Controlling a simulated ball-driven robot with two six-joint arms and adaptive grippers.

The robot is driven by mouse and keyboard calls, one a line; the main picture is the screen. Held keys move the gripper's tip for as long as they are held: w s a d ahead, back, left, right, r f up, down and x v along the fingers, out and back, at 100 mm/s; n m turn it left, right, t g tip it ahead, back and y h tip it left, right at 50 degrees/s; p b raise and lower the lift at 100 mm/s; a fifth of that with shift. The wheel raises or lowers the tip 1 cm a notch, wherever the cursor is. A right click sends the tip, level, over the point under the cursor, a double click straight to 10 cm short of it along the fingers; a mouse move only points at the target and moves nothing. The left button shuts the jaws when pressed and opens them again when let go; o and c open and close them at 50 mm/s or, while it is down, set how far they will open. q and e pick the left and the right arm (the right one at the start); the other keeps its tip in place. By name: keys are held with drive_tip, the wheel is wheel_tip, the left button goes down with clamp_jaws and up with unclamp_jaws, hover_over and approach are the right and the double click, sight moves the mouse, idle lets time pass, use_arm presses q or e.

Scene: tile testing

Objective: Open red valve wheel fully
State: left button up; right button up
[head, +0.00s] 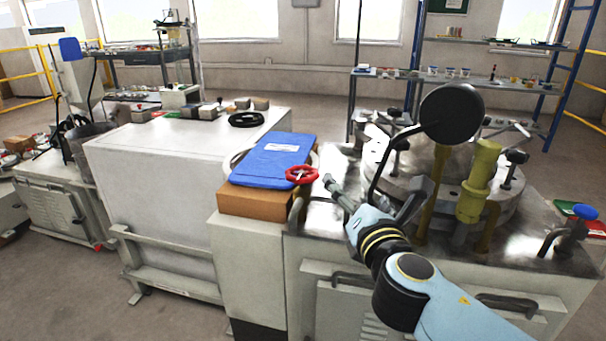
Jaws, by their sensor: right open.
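The red valve wheel (301,174) is a small ring with spokes. It stands at the front right corner of a blue folder-like object, by the left edge of the metal-topped machine. My right gripper (371,193) comes in from the lower right on a light blue arm and is open. One grey finger reaches up and left to just right of the wheel, with a small gap showing between them. I see nothing held in the gripper. My left gripper is not in view.
The blue object (270,160) lies on a brown block (255,203) left of the wheel. A black disc on a lever (451,113) and a yellow cylinder (478,183) rise behind and right of my gripper. A white cabinet (170,185) stands left.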

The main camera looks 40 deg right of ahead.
drive_tip(key=w+a+f+n+t+y, duration=0.1)
drive_tip(key=w+a+n+t+y, duration=0.2)
drive_tip(key=n, duration=0.6)
approach(297, 165)
drive_tip(key=shift+g, duration=0.4)
drive_tip(key=x, duration=0.6)
drive_tip(key=shift+w+d+r, duration=0.15)
